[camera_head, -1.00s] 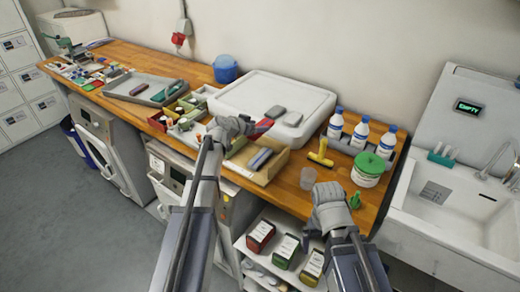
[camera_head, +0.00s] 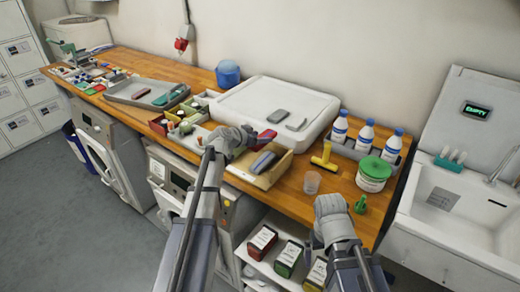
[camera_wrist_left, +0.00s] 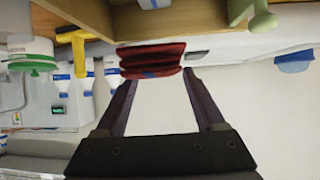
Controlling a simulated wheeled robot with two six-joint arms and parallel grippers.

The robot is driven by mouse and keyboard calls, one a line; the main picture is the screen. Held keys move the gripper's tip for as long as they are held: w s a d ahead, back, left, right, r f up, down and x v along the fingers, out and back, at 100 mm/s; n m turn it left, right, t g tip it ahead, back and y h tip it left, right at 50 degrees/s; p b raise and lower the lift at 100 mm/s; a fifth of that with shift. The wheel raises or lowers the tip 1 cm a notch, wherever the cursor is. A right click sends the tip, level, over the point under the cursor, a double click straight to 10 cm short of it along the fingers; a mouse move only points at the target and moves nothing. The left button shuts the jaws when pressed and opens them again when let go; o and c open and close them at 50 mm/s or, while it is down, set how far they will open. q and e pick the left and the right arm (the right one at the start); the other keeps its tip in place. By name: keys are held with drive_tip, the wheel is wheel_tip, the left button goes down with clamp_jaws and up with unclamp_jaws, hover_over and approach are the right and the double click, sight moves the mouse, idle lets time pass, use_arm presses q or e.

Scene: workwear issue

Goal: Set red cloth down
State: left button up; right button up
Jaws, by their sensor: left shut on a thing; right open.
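My left gripper (camera_head: 252,138) is shut on the red cloth (camera_head: 266,136), a small folded bundle. The cloth is at the back of the open wooden box (camera_head: 287,165), near its back-left side. A blue-grey folded cloth (camera_head: 263,161) lies in that box. In the left wrist view the red cloth (camera_wrist_left: 152,60) shows as a stack of folds between my fingertips, with a small blue patch. A wooden wall (camera_wrist_left: 170,24) appears close by it; I cannot tell whether they touch. My right gripper (camera_head: 328,203) is open and empty near the counter's front edge.
A white lid-like slab (camera_head: 240,99) with two grey pieces stands behind the box. Compartments of small items (camera_head: 172,126) are left. A yellow tool (camera_head: 322,158), clear cup (camera_head: 312,182), green-lidded tub (camera_head: 373,174) and white bottles (camera_head: 363,136) are right.

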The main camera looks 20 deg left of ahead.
use_arm(q)
drive_tip(key=shift+f+b, duration=1.8)
drive_tip(key=shift+b, duration=0.05)
drive_tip(key=shift+f, duration=0.1)
drive_tip(key=shift+f+b, duration=0.55)
drive_tip(key=shift+b, duration=0.1)
drive_tip(key=o, duration=1.5)
drive_tip(key=shift+r, duration=0.1)
drive_tip(key=shift+r+p, duration=0.3)
drive_tip(key=shift+p, duration=0.1)
drive_tip(key=shift+r+p, duration=0.45)
drive_tip(key=shift+p, duration=0.05)
drive_tip(key=shift+p+v, duration=2.65)
drive_tip(key=shift+v, duration=3.25)
